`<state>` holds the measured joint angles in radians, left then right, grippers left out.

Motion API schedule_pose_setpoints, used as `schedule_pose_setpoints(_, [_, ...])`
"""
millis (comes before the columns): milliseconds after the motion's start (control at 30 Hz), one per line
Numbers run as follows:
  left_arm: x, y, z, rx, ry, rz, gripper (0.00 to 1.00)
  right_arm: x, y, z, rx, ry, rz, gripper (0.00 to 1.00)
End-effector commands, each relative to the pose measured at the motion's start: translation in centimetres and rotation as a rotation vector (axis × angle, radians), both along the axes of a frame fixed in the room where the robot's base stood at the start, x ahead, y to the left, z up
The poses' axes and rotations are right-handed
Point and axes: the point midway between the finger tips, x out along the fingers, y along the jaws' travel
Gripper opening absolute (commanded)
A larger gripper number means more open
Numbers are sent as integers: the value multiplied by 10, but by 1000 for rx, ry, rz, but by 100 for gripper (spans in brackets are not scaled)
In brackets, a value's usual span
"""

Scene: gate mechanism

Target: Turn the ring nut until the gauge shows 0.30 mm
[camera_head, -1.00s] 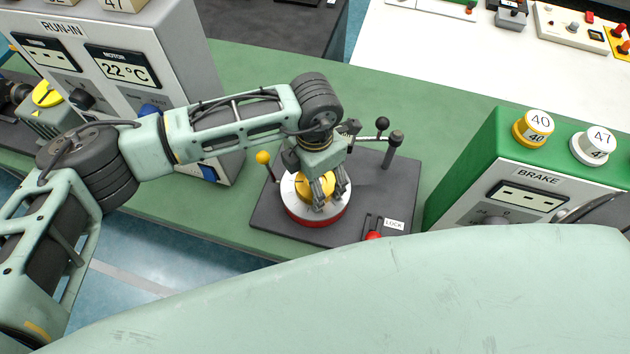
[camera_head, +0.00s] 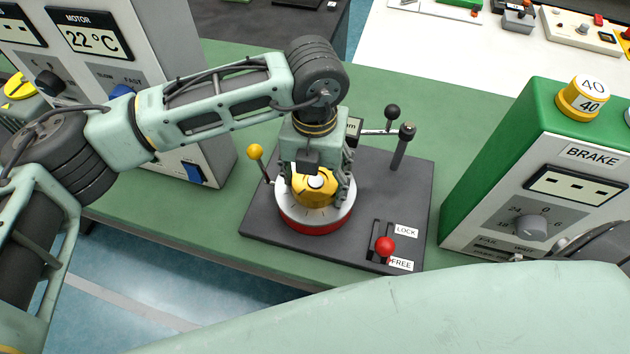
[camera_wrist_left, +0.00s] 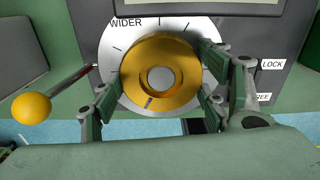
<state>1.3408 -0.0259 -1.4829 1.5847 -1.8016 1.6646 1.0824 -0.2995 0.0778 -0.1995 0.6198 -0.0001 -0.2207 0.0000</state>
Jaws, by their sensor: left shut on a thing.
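The gold ring nut (camera_head: 314,198) sits on a white dial with tick marks (camera_head: 332,217) above a red base (camera_head: 312,228). My left gripper (camera_head: 316,185) reaches down over it and is shut on it. In the left wrist view its fingers (camera_wrist_left: 160,85) flank the ring nut (camera_wrist_left: 182,70), and the dial (camera_wrist_left: 128,75) reads WIDER at upper left. A dark mark shows on the nut's near face. The gauge (camera_head: 354,128) is mostly hidden behind my left gripper; only a bit of its lettering shows, and I cannot read its value. My right gripper is not in view.
On the dark plate (camera_head: 270,222), a yellow-knobbed lever (camera_head: 255,152) stands left of the dial and a dark post (camera_head: 402,145) behind right. A red-knobbed slider (camera_head: 385,246) sits between LOCK and FREE labels. The BRAKE box (camera_head: 545,190) stands right, the MOTOR box (camera_head: 150,60) left.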

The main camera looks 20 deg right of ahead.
Motion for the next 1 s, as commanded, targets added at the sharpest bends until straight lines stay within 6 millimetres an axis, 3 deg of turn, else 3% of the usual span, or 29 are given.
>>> schedule_pose_setpoints(633, [-1, 2, -1, 6, 2, 49, 42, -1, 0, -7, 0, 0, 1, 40])
schedule_pose_setpoints(667, [-1, 2, -1, 7, 2, 49, 70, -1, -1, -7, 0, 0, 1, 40])
schedule_pose_setpoints(833, [-1, 1, -1, 5, 2, 49, 85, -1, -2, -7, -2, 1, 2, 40])
schedule_pose_setpoints(1000, [-1, 1, -1, 3, 2, 49, 86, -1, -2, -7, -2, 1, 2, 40])
